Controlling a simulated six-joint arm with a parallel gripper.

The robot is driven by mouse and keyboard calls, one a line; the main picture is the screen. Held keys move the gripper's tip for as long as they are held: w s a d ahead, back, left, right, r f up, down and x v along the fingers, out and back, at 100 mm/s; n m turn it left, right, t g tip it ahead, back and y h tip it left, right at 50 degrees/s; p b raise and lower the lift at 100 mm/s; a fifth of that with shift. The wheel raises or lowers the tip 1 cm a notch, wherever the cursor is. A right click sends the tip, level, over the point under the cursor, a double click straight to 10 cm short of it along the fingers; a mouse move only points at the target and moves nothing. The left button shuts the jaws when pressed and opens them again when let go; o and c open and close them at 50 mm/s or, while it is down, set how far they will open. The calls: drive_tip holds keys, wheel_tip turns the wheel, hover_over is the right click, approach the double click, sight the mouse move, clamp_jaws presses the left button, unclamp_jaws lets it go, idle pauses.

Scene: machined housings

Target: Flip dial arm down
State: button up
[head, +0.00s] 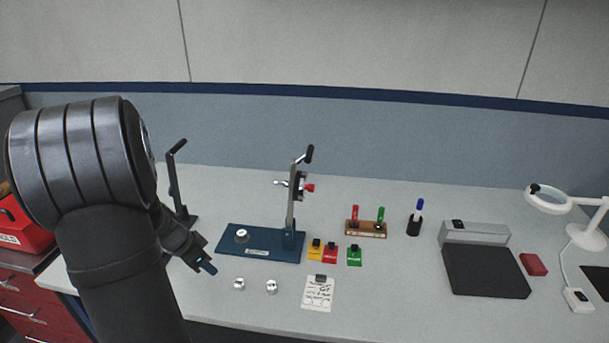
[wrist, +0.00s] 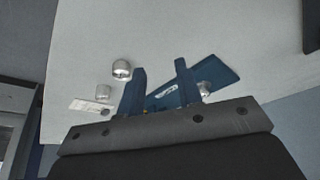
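A blue fixture base (head: 262,246) stands on the bench and also shows in the wrist view (wrist: 215,72). The grey dial arm (head: 291,212) rises near upright from its right end, with a dial gauge (head: 300,186) on its side and a black grip (head: 309,154) on top. A silver housing (head: 241,235) sits on the left part of the base and shows beside a finger in the wrist view (wrist: 204,89). My gripper (head: 205,267) is left of the base, apart from it. In the wrist view my gripper (wrist: 160,82) is open and empty, fingers apart.
Two loose housings (head: 239,284) (head: 271,286) and a tagged card (head: 319,292) lie in front of the base. Colored clips (head: 330,254) and a wooden rack (head: 366,229) stand right of it. Another black-handled post (head: 173,184) stands behind my arm.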

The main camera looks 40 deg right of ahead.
drive_tip(key=d+r, duration=0.1)
drive_tip(key=d, duration=0.1)
drive_tip(key=d+r+t, duration=0.1)
drive_tip(key=d+r, duration=0.1)
drive_tip(key=d, duration=0.1)
drive_tip(key=s+d+r+m+t, duration=0.1)
drive_tip(key=d, duration=0.2)
drive_tip(key=shift+r+h, duration=0.3)
drive_tip(key=shift+r, duration=0.1)
clamp_jaws()
drive_tip(key=s+d+r+m+t+h, duration=0.4)
drive_tip(key=s+d+r+t, duration=0.8)
drive_tip(key=s+d+r, duration=0.7)
drive_tip(key=shift+s+d+r+m, duration=0.3)
drive_tip(key=shift+d+r+m, duration=0.05)
drive_tip(key=shift+r+m, duration=0.7)
